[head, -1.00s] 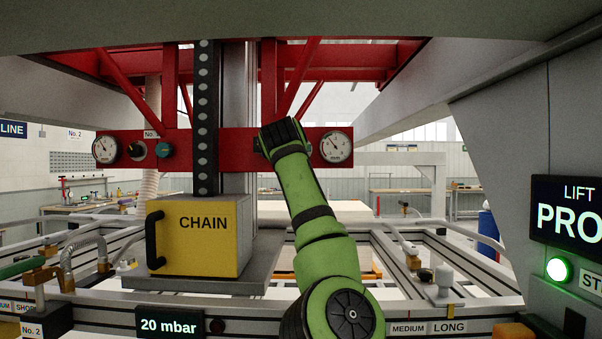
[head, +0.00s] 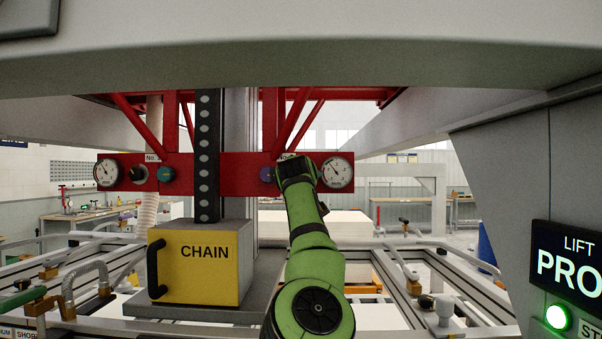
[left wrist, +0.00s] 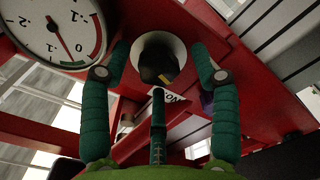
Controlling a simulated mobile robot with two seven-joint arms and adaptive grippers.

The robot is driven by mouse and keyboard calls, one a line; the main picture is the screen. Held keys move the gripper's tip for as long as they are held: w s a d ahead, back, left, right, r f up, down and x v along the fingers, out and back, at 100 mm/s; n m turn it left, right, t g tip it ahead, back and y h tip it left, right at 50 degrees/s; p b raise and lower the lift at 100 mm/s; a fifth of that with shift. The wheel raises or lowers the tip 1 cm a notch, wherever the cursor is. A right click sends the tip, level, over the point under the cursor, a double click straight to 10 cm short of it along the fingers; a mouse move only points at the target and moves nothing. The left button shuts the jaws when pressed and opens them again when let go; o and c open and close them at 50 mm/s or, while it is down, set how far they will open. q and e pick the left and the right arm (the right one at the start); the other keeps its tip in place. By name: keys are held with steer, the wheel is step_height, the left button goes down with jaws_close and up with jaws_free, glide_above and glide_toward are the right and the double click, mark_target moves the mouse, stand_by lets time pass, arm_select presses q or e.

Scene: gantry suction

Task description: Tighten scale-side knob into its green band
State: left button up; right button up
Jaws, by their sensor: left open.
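The red beam (head: 225,172) carries a round gauge (head: 338,172) at its right end. My left gripper (head: 295,168) is at the beam just left of this gauge and hides the knob there. In the left wrist view the dark knob (left wrist: 156,66) with a yellow mark sits in a pale round collar. The right gripper is not in view.
A purple knob (head: 267,174) is just left of my gripper. Another gauge (head: 107,173), a black knob (head: 138,175) and a teal knob (head: 166,174) are at the beam's left end. A yellow CHAIN box (head: 200,265) stands below, with a dark chain strip (head: 207,130) above it.

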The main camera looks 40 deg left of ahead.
arm_select(q)
steer(key=c, duration=1.1)
steer(key=m, duration=0.1)
steer(key=m+p, duration=0.1)
steer(key=m, duration=0.1)
steer(key=m+p, duration=0.1)
steer(key=shift+r+m, duration=0.25)
steer(key=shift+m, duration=0.15)
steer(key=shift+c, duration=0.2)
steer(key=o, duration=0.9)
steer(key=shift+o, duration=1.2)
steer(key=shift+f, duration=0.1)
